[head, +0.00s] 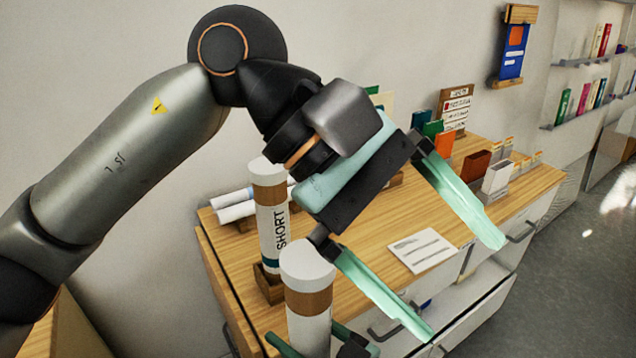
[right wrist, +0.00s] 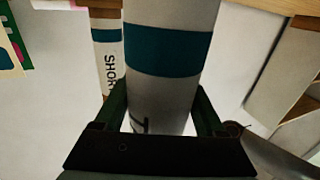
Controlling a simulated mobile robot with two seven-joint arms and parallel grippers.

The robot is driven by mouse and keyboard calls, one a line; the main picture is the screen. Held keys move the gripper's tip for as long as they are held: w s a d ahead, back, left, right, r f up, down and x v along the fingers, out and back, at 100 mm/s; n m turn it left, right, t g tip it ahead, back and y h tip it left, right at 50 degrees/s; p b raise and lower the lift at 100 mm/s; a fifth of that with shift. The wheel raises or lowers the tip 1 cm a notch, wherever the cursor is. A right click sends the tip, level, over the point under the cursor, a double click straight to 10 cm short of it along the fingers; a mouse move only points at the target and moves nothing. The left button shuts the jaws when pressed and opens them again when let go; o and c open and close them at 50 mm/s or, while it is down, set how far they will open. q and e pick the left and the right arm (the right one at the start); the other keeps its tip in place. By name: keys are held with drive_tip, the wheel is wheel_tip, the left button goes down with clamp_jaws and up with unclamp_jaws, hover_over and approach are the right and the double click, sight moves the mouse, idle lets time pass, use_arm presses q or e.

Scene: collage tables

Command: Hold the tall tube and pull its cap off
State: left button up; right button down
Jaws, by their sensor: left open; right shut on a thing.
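The tall tube (head: 309,325) stands upright at the lower middle of the head view, with a white cap (head: 307,262) on top above a brown band. Its lower part is cut off there. In the right wrist view its white body with a teal band (right wrist: 166,50) fills the middle. My right gripper (right wrist: 160,108) is shut around it, one finger on each side; it also shows at the bottom edge of the head view. My left gripper (head: 461,287) is open and empty, its two green fingers spread to the right of the cap and apart from it.
A tube marked SHORT (head: 270,220) stands in a wooden holder (head: 268,284) just behind the tall tube. Rolled white tubes (head: 236,212) lie at the back left. A printed card (head: 422,250) lies on the wooden tabletop (head: 375,225). Small boxes (head: 497,178) stand at the right.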

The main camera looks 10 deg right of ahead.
use_arm(q)
drive_tip(key=w+a+m+t+y, duration=0.3)
drive_tip(key=t+y, duration=0.1)
drive_tip(key=t, duration=0.1)
drive_tip(key=t+y, duration=0.4)
drive_tip(key=t, duration=0.1)
approach(313, 254)
drive_tip(key=shift+m, duration=0.4)
drive_tip(key=x, duration=0.8)
drive_tip(key=shift+a+f, duration=0.1)
drive_tip(key=shift+f, duration=0.15)
drive_tip(key=shift+c, duration=0.4)
drive_tip(key=shift+s, duration=0.1)
drive_tip(key=c, duration=1.3)
drive_tip(key=shift+r, duration=0.25)
drive_tip(key=shift+r, duration=0.95)
